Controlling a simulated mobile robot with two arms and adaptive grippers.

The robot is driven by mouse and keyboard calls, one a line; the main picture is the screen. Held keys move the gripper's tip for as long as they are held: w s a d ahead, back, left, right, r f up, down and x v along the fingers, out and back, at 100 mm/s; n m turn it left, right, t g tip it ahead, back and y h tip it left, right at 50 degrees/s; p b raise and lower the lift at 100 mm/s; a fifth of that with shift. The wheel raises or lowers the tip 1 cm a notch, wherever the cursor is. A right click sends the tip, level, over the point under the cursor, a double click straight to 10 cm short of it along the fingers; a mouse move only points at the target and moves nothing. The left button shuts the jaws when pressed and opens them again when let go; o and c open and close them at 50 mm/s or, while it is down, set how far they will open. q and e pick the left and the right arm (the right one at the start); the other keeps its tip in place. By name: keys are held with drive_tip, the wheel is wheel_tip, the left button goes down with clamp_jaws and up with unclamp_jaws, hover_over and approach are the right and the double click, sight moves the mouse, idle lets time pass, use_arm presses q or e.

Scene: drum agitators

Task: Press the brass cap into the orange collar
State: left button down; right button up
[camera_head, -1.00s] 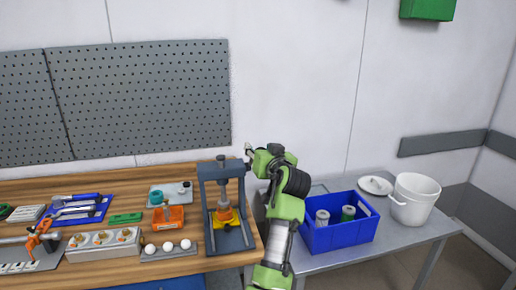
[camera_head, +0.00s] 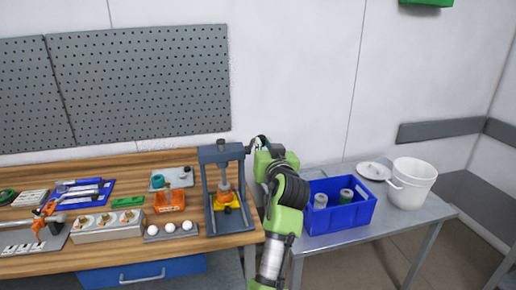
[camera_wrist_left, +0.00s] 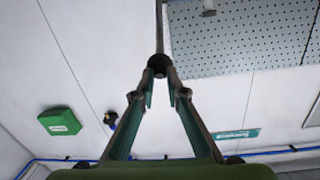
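The grey arbor press (camera_head: 208,190) stands at the right end of the wooden bench. Its silver ram (camera_head: 224,180) points down at a small orange-and-yellow piece (camera_head: 229,200) on the press base. I cannot tell the brass cap and the orange collar apart there. My left gripper (camera_head: 258,142) is at the upper right of the press, beside its lever. In the left wrist view, its fingers (camera_wrist_left: 160,78) converge on the dark knob (camera_wrist_left: 158,64) at the end of a thin rod, apparently closed on it. My right gripper is out of view.
An orange bin (camera_head: 170,202), a holder with white balls (camera_head: 171,230) and a grey fixture block (camera_head: 108,229) are left of the press. A blue crate (camera_head: 345,217) with two cylinders and a white pot (camera_head: 411,183) stand on the metal table (camera_head: 400,222) at right.

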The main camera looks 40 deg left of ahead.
use_arm(q)
wheel_tip(320, 180, down, 13)
drive_tip(key=w+a+n+t+h+b, duration=0.2)
drive_tip(key=n+t+h+b, duration=0.2)
drive_tip(key=t+b, duration=0.3)
drive_tip(key=s+d+n+t+h+b, duration=0.1)
drive_tip(key=s+n+t+h+b, duration=0.15)
drive_tip(key=s+t, duration=0.65)
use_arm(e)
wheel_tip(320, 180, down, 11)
use_arm(q)
drive_tip(key=w+a+r+g+p, duration=0.2)
drive_tip(key=w+r+p, duration=0.2)
drive_tip(key=r, duration=0.6)
drive_tip(key=w+n, duration=0.1)
drive_tip(key=w, duration=0.1)
drive_tip(key=shift+w+r, duration=0.15)
drive_tip(key=shift+w, duration=0.25)
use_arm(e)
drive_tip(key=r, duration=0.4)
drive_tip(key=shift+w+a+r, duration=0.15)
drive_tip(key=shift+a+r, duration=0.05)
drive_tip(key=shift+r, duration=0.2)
use_arm(q)
drive_tip(key=shift+w+a, duration=0.1)
